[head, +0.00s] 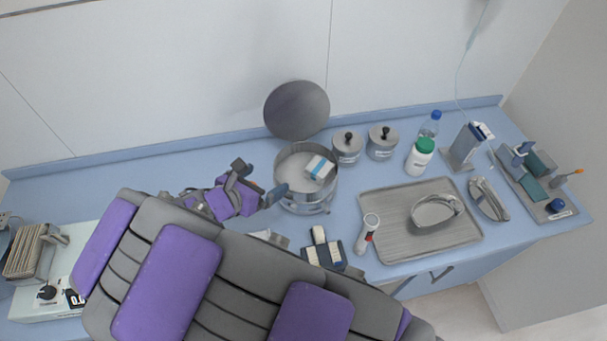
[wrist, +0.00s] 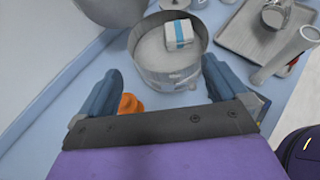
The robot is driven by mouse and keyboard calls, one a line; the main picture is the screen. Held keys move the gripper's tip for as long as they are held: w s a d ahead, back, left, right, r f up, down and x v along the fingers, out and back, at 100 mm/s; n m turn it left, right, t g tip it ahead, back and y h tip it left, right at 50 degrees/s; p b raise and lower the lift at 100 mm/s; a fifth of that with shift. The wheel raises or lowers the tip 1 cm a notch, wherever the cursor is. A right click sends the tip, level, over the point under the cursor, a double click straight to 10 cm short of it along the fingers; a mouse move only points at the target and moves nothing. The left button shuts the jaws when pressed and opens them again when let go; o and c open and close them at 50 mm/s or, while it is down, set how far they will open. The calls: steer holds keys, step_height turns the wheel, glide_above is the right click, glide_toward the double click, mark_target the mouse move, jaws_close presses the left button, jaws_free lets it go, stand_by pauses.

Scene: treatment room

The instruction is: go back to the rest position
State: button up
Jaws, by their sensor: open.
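My gripper (head: 260,180) is open over the counter, just left of the round metal pot (head: 305,205). In the wrist view my gripper (wrist: 160,72) has its two blue-grey fingers spread wide, with nothing held between them. The pot (wrist: 165,75) stands just beyond the fingertips in that view. A white box with a blue band (head: 319,168) lies inside the pot; it also shows in the wrist view (wrist: 179,34). A small orange object (wrist: 130,105) is on the counter beside the left finger; my arm hides it in the head view.
Right of the pot are two lidded canisters (head: 347,147), a green-capped bottle (head: 420,157) and a metal tray (head: 385,240) with a dish. A round lid (head: 297,110) leans on the wall.

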steer(key=s+d+r+m+g+h, duration=0.1)
steer(key=s+d+r+m+g, duration=0.15)
steer(key=d+m, duration=0.4)
steer(key=s+d+r+m+g, duration=0.1)
steer(key=s+d+m+g, duration=0.2)
steer(key=d, duration=0.7)
steer(key=s+d+r+m+g+h, duration=0.1)
steer(key=d+m+g, duration=0.2)
steer(key=d+m, duration=0.45)
steer(key=s+d+r+m+g+y, duration=0.1)
steer(key=s+m+y, duration=0.3)
steer(key=s, duration=0.5)
steer(key=s+d+m+g+y, duration=0.2)
steer(key=s+m+g+y, duration=0.1)
steer(key=s+m, duration=0.6)
steer(key=shift+r+y+b, duration=0.4)
steer(key=shift+y, duration=0.1)
steer(key=shift+s, duration=0.1)
